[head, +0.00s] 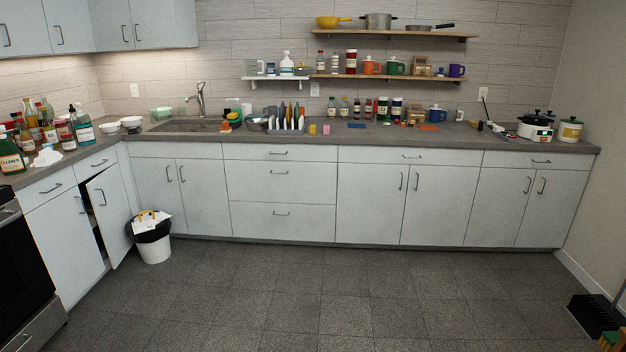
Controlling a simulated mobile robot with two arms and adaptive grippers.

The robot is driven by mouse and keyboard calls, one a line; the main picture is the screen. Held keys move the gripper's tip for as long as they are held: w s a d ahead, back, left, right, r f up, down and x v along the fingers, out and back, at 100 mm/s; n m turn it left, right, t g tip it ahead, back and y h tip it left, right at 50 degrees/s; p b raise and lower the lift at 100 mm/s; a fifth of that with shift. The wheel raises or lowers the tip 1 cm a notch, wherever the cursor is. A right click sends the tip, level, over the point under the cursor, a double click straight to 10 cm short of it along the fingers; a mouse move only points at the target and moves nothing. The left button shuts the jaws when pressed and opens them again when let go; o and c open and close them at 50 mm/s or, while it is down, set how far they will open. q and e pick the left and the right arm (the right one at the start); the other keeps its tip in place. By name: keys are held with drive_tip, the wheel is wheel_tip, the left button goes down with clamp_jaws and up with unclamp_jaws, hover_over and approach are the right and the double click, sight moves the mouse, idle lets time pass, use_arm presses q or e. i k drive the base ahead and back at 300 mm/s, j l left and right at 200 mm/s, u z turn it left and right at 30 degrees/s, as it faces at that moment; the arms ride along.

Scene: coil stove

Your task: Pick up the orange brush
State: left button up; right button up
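A small orange object (225,126) sits on the counter at the right edge of the sink (180,126), in the head view. It may be the orange brush, but it is too small and far away to tell its shape. Neither of my grippers shows in the head view.
A grey dish rack (288,127) stands right of the sink. Jars, mugs and a white cooker (534,128) line the counter (465,140). A lower cabinet door (110,215) hangs open at the left beside a white bin (154,248). The middle floor is clear.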

sight(226, 128)
drive_tip(key=i, duration=2.1)
drive_tip(key=i+u, duration=0.15)
drive_tip(key=i, duration=0.4)
drive_tip(key=i+u, duration=0.15)
drive_tip(key=i, duration=0.35)
drive_tip(key=i+l+u, duration=0.1)
drive_tip(key=i, duration=0.45)
drive_tip(key=i+l+u, duration=0.15)
drive_tip(key=i, duration=0.4)
